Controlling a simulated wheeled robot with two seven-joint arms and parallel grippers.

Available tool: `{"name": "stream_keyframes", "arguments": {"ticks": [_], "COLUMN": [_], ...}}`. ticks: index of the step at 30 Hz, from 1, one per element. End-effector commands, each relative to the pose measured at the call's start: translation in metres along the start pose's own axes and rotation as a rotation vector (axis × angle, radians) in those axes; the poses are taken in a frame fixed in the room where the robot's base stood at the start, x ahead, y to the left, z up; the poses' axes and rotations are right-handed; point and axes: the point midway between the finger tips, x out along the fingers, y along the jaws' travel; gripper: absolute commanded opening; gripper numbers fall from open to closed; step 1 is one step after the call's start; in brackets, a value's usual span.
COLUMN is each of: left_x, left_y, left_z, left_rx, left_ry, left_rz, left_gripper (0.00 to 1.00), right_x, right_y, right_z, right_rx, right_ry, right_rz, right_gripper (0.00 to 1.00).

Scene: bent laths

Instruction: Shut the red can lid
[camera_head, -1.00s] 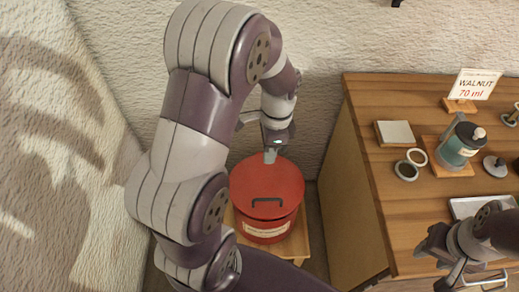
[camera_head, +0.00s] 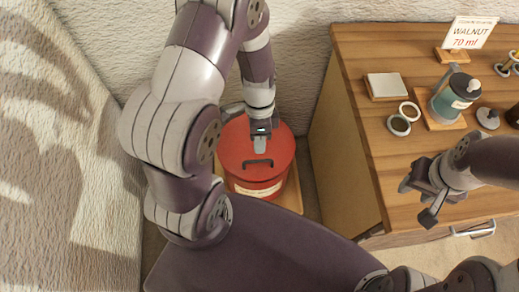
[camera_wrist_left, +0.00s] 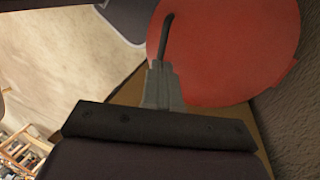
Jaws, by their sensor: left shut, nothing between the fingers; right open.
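The red can (camera_head: 258,190) stands on a small wooden stand in the gap left of the wooden cabinet. Its round red lid (camera_head: 235,150) has a dark handle (camera_head: 257,162) near the front and lies over the can's top. I cannot tell whether a thin gap is left under it. My left gripper (camera_head: 260,146) is shut and empty, pointing down over the lid just behind the handle; contact is unclear. In the left wrist view the closed fingers (camera_wrist_left: 161,80) show against the lid (camera_wrist_left: 230,50) by the handle (camera_wrist_left: 167,36). My right gripper (camera_head: 418,202) is open and empty over the cabinet's front edge.

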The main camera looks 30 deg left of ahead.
Motion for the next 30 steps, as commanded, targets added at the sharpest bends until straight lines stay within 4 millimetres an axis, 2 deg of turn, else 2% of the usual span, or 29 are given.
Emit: {"name": "stream_keyframes", "arguments": {"ticks": [3,6,19,26,30], "left_x": [0.018,0.027,0.033,0.061,0.062], "left_y": [0.000,0.000,0.000,0.001,0.004], "left_z": [0.000,0.000,0.000,-0.001,-0.001], "left_rx": [-0.001,0.000,-0.001,0.000,-0.001], "left_ry": [-0.001,-0.001,0.000,0.000,0.000], "left_rz": [0.001,0.000,-0.001,0.000,0.000], "left_gripper": [0.00,0.00,0.00,0.00,0.00], "right_x": [0.001,0.002,0.002,0.025,0.023], "right_y": [0.000,0.000,0.000,0.000,0.000], "right_z": [0.000,0.000,0.000,0.003,0.003], "right_rx": [0.000,0.000,0.000,0.000,0.000], "right_ry": [0.000,0.000,0.000,0.000,0.000], "right_rz": [0.000,0.000,0.000,0.000,0.000], "right_gripper": [0.43,0.43,0.43,0.43,0.43]}}
